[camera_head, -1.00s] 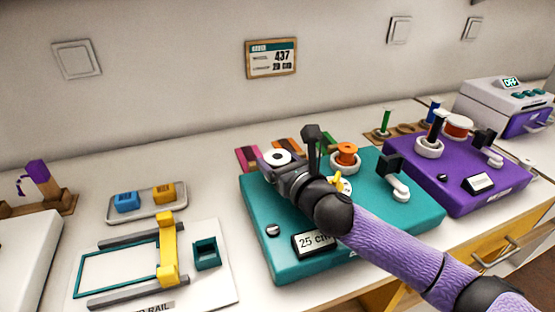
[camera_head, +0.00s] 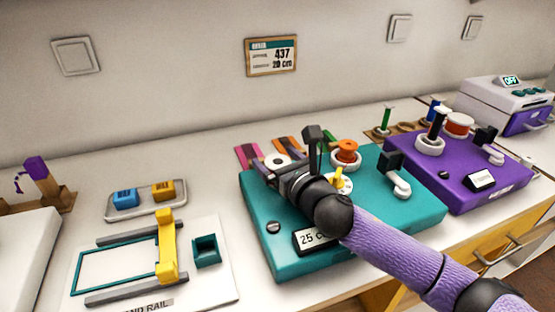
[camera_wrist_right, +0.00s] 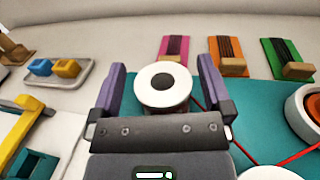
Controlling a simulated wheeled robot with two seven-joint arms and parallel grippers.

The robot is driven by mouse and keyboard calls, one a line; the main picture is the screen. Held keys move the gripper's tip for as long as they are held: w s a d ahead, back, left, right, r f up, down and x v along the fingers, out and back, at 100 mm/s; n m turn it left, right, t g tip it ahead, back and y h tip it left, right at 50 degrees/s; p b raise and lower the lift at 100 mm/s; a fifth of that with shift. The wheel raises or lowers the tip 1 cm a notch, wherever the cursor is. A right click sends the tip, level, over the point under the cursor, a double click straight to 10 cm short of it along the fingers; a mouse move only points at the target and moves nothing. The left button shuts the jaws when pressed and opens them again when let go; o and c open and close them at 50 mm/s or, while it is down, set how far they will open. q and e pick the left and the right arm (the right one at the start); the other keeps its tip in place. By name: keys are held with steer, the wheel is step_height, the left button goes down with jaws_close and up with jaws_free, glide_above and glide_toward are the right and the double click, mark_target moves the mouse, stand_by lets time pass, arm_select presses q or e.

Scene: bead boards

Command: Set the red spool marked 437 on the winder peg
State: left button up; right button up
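A spool (camera_wrist_right: 162,80) with a white top, dark centre and reddish side stands between the fingers of my right gripper (camera_wrist_right: 161,68) in the right wrist view. Gaps show on both sides, so the gripper is open around it. Red thread runs from it to the right. No number is readable on it. In the head view its white top (camera_head: 277,161) shows at the back left of the teal winder (camera_head: 262,232); whether it sits on a peg is hidden. An orange spool (camera_head: 347,151) sits in a white cup on that winder. My left gripper is not in view.
A purple winder (camera_head: 460,175) stands to the right. Pink, orange and green thread cards (camera_wrist_right: 228,56) lie behind the teal winder. A tray (camera_head: 146,208) with blue and yellow blocks and a rail board (camera_head: 225,285) lie left. A wall card (camera_head: 271,57) reads 437, 20 cm.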

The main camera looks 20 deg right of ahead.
steer(key=shift+s+f, duration=0.15)
steer(key=shift+f, duration=0.4)
arm_select(q)
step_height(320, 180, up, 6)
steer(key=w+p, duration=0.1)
steer(key=p, duration=0.5)
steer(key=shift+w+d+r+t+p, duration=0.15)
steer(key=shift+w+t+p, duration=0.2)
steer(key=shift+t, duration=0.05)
arm_select(e)
step_height(320, 180, up, 11)
